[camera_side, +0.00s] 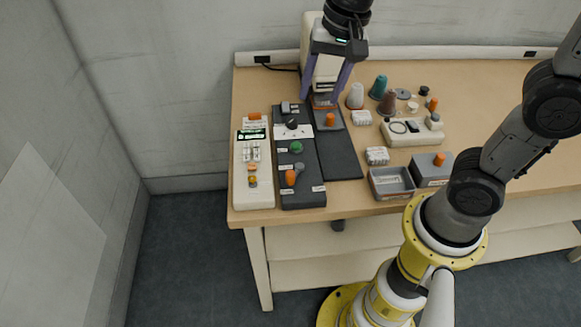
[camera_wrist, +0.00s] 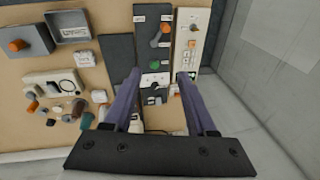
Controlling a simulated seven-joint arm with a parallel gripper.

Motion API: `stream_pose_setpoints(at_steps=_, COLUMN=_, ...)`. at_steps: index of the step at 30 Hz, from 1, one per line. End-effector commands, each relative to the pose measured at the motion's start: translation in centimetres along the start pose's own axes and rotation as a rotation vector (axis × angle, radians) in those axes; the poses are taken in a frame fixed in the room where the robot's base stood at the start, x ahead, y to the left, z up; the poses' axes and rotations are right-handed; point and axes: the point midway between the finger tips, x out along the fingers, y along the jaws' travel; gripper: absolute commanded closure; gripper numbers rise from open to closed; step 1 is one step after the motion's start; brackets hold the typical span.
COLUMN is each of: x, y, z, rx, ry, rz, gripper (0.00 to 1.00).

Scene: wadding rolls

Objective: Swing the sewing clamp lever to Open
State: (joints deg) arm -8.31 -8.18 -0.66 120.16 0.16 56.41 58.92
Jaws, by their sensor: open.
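A dark control panel (camera_side: 316,172) lies near the table's front left. At its near end is a lever with an orange knob (camera_side: 291,177) and a grey part (camera_side: 299,168); in the wrist view the orange knob (camera_wrist: 165,28) is near the top. Small labels sit around it, too small to read, so I cannot tell which marks Open. My gripper (camera_side: 322,97) is open and empty, above the table behind the panel's far end. In the wrist view its fingertips (camera_wrist: 158,75) frame a white plate with a dark knob (camera_wrist: 154,79), the lever lying beyond.
The panel also bears a green button (camera_side: 296,147). A white keypad unit (camera_side: 253,190) stands left of it. A dark mat (camera_side: 340,158) lies to the right, then a grey tray (camera_side: 392,195) and a grey box (camera_side: 432,174). Spools (camera_side: 387,104) stand farther back.

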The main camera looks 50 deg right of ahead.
Motion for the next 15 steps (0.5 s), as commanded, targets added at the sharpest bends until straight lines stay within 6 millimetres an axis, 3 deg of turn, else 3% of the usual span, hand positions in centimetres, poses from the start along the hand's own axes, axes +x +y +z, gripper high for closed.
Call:
stream_pose_setpoints(at_steps=3, x=3.0, y=-2.4, z=0.1, rx=0.016, ry=-0.049, rz=0.071, gripper=0.43)
stream_pose_setpoints(at_steps=6, x=5.1, y=-3.6, z=0.5, rx=-0.007, ry=-0.077, rz=0.117, gripper=0.43)
stream_pose_setpoints(at_steps=15, x=8.2, y=-4.0, z=1.6, rx=-0.044, ry=-0.114, rz=0.180, gripper=0.43)
